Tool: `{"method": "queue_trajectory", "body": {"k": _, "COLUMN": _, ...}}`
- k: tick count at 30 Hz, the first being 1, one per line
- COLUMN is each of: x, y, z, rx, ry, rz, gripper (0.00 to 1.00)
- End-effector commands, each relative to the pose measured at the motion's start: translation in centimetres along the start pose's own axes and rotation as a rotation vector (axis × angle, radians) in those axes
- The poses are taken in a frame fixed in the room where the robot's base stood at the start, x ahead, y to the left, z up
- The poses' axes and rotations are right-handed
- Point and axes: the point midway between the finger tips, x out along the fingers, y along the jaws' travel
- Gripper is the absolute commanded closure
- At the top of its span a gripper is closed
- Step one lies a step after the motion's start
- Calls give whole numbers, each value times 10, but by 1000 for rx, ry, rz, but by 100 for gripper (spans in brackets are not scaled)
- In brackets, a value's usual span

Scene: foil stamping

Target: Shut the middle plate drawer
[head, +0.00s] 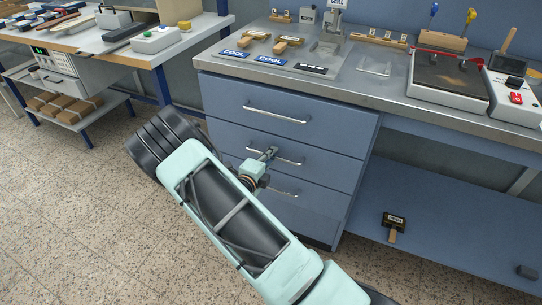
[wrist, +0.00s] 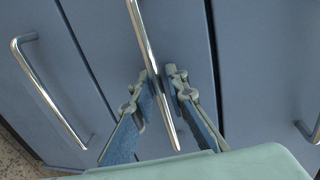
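In the head view, a blue cabinet under the steel-topped bench has stacked drawers with chrome bar handles. My gripper (head: 269,153) is at the handle of the middle drawer (head: 330,167). In the wrist view, this bar handle (wrist: 147,40) runs between the two fingers of my gripper (wrist: 161,85). The fingers stand close on either side of the bar. I cannot tell whether they press on it. The middle drawer front also shows behind the fingers (wrist: 100,45). The frames do not clearly show how far it stands out.
The top drawer (head: 230,100) looks closed. The bottom drawer's handle (head: 285,192) is partly behind my arm. A lower shelf (head: 450,225) to the right holds a dark stamp-like tool (head: 394,222). The bench top carries stamps and a hot plate (head: 450,75). The floor to the left is clear.

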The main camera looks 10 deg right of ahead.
Motion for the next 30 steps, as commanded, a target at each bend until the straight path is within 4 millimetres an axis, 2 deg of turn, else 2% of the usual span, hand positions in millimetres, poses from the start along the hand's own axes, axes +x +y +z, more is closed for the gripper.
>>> {"method": "queue_trajectory", "body": {"k": 4, "x": -1, "y": -1, "z": -1, "rx": 0, "ry": 2, "rz": -1, "gripper": 85}}
{"method": "queue_trajectory", "body": {"k": 7, "x": -9, "y": 0, "z": 0, "rx": 0, "ry": 0, "rz": 0, "gripper": 85}}
{"method": "queue_trajectory", "body": {"k": 21, "x": -101, "y": 0, "z": 1, "rx": 0, "ry": -3, "rz": 1, "gripper": 85}}
{"method": "queue_trajectory", "body": {"k": 25, "x": -114, "y": 0, "z": 0, "rx": 0, "ry": -1, "rz": -1, "gripper": 85}}
{"method": "queue_trajectory", "body": {"k": 30, "x": -120, "y": 0, "z": 0, "rx": 0, "ry": 1, "rz": -1, "gripper": 85}}
